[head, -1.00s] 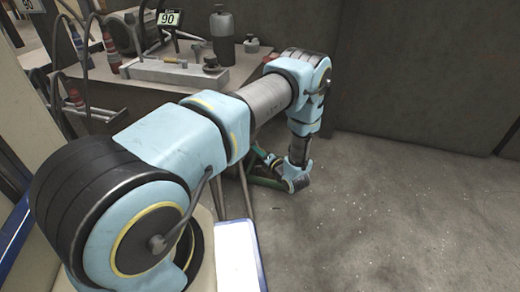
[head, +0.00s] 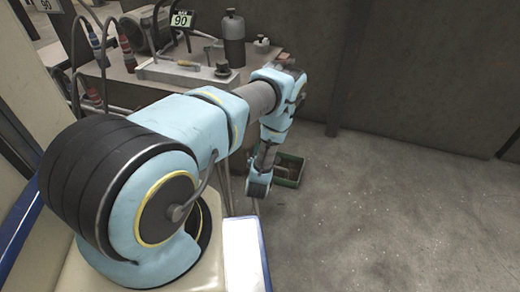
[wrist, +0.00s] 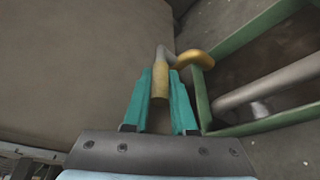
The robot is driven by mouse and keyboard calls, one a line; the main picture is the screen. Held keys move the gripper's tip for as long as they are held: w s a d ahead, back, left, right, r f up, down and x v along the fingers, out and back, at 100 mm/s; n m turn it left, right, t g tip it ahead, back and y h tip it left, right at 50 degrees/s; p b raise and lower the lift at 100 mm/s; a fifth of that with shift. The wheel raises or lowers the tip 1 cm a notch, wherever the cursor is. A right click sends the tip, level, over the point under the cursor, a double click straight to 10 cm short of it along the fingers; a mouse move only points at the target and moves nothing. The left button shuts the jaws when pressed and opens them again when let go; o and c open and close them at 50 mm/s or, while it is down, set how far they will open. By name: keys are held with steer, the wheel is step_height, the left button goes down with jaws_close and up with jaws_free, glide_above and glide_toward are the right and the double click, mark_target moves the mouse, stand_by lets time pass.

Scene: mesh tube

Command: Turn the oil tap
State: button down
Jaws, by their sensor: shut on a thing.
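The oil tap shows in the wrist view as a brass handle (wrist: 160,84) and a curved brass spout (wrist: 196,58) just to its right. A short grey piece joins the handle's far end. The tap is at the right edge of a large grey-brown surface (wrist: 80,60). My gripper (wrist: 160,76) has teal fingers, one on each side of the brass handle, and is shut on it. In the head view my own arm hides the tap and my fingertips.
A green open-topped bin (head: 293,172) stands on the floor by my wrist. In the wrist view its rim (wrist: 245,36) is right of the tap, with a grey bar (wrist: 270,84) across it. A workbench (head: 120,72) bears a dark bottle (head: 234,45). Floor at right is clear.

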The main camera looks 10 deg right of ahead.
stand_by(0.3)
steer(key=c, duration=0.7)
jaws_free()
steer(key=shift+c, duration=0.2)
steer(key=p+v, duration=0.3)
steer(key=v, duration=0.7)
steer(key=shift+s+p, duration=0.35)
steer(key=shift+s, duration=0.05)
steer(key=shift+a+r, duration=0.1)
steer(key=shift+r, duration=0.05)
